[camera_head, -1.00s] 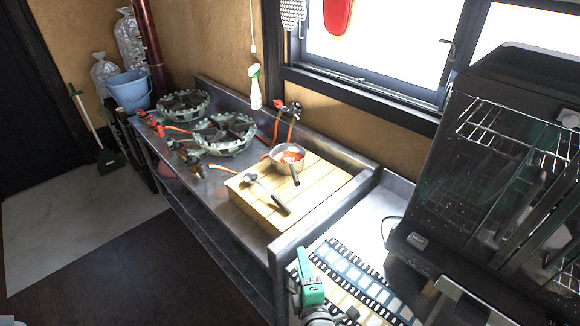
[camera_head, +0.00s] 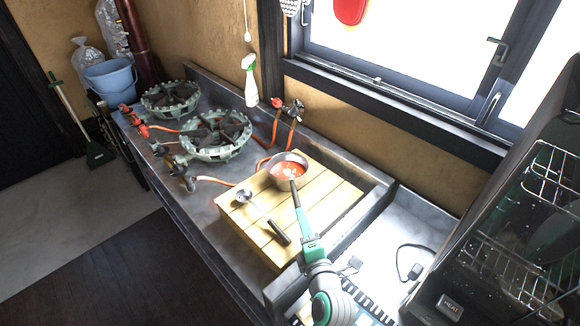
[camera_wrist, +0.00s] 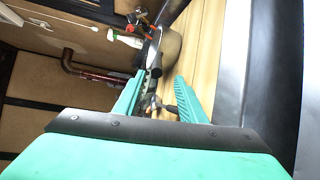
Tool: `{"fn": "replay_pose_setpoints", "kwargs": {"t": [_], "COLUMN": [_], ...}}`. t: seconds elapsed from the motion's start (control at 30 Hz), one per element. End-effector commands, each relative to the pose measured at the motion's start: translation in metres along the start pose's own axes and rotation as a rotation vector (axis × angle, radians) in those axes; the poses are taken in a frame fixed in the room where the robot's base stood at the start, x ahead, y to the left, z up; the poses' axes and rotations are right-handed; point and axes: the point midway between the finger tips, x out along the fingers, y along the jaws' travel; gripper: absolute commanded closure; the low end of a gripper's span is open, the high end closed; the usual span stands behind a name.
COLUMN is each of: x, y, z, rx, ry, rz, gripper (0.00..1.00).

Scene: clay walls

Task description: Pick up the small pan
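The small pan (camera_head: 289,171) is a metal pan holding red sauce with pale bits. It sits on the far part of a wooden slatted board (camera_head: 335,203), its dark handle towards my arm. In the head view my gripper (camera_head: 298,205) reaches over the board close to the handle. In the wrist view my gripper (camera_wrist: 160,82) has its green fingers spread. The pan (camera_wrist: 172,47) shows beyond the fingertips, and its dark handle (camera_wrist: 155,66) appears close to the left fingertip. Whether they touch is unclear.
A ladle (camera_head: 244,196) with a dark handle lies on the board left of the pan. Two green burners (camera_head: 215,138) with red hoses stand farther left. A raised counter edge (camera_head: 368,220) borders the board. A glass-fronted oven (camera_head: 510,240) stands at right.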

Motion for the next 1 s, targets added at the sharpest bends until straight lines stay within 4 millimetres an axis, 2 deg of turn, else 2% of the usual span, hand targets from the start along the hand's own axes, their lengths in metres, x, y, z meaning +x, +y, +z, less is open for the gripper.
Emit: {"fn": "replay_pose_setpoints", "kwargs": {"t": [0.13,0.4,0.67,0.9,1.0], "x": [0.01,0.049,0.065,0.098,0.106], "y": [0.0,0.002,0.002,0.005,0.005], "z": [-0.001,-0.004,-0.001,0.002,0.002], "rx": [0.0,-0.001,-0.001,0.0,0.0], "ry": [0.003,0.008,0.005,0.003,0.003], "rz": [0.001,0.002,0.001,0.001,0.0], "gripper": [0.63,0.63,0.63,0.63,0.63]}}
